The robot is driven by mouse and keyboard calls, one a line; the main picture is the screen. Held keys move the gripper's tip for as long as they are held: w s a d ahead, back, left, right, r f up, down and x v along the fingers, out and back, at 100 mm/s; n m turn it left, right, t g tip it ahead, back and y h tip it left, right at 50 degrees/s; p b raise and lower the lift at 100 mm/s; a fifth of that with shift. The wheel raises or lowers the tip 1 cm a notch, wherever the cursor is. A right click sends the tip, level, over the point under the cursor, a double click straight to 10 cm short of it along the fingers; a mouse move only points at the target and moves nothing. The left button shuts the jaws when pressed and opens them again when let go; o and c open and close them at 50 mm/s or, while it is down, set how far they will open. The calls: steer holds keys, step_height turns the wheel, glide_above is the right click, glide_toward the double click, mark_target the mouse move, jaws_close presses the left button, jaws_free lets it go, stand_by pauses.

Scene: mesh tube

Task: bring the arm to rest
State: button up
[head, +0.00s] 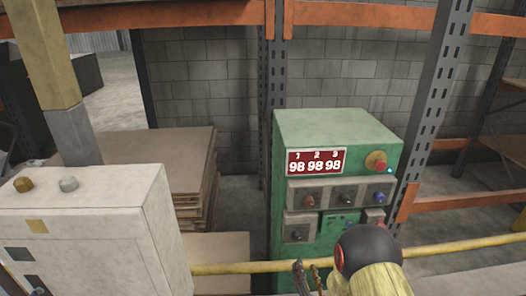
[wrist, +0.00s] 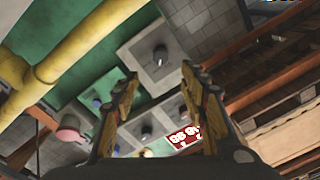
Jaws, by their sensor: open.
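My gripper (wrist: 158,95) shows in the wrist view with its two yellow-and-dark fingers apart and nothing between them. In the head view my gripper (head: 308,278) is low in the picture, in front of the green control box, and my yellow arm with a black and red joint partly covers it. The green control box (head: 337,127) has a red display reading 98 98 98, a red button and several knobs. In the wrist view the box's grey knob panels (wrist: 157,55) lie beyond the fingers, apart from them as far as I can tell.
A yellow rail (head: 235,268) runs across in front of the green box; it is also at upper left in the wrist view (wrist: 75,50). A white cabinet (head: 95,225) stands at left. Stacked brown boards (head: 180,165) and rack posts (head: 440,90) stand around the box.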

steer(key=w+r+n+g, duration=0.25)
steer(key=w+r, duration=0.25)
steer(key=r, duration=0.3)
steer(key=s+r+g, duration=0.3)
steer(key=r, duration=0.6)
steer(key=s+r+n+g, duration=0.1)
steer(key=s+r+g, duration=0.2)
steer(key=s, duration=1.2)
steer(key=s+r+n+g, duration=0.2)
steer(key=s+r+g, duration=0.2)
steer(key=s, duration=1.1)
step_height(320, 180, up, 3)
steer(key=shift+s+a+f+h, duration=0.15)
steer(key=shift+s+a+h, duration=0.1)
steer(key=shift+h, duration=0.05)
